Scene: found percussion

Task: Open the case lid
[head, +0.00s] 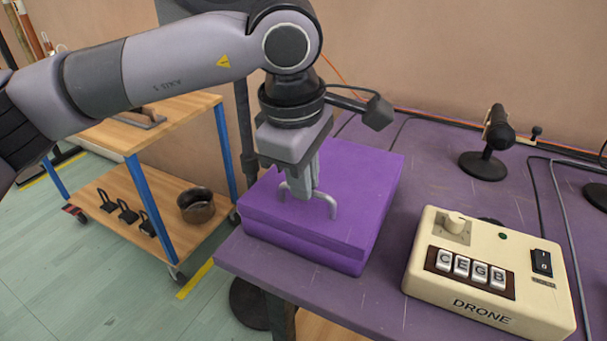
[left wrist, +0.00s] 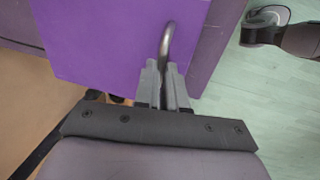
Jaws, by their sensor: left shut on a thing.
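The purple case (head: 310,252) sits on the left end of the purple table, its lid (head: 355,175) down on it. A grey bar handle (head: 331,205) stands on top of the lid near its front. My left gripper (head: 302,192) points down from above and is shut on the handle. In the left wrist view, the fingers (left wrist: 165,85) close around the curved metal handle (left wrist: 166,45), with the purple lid (left wrist: 100,50) beyond. Part of the handle is hidden by the fingers. My right gripper is in neither view.
A cream drone box (head: 490,268) with a knob, keys and a switch stands right of the case. A black microphone (head: 487,145) stands behind it. A wooden trolley (head: 150,185) with a pot (head: 196,206) is at the left. The table (head: 390,270) between case and box is clear.

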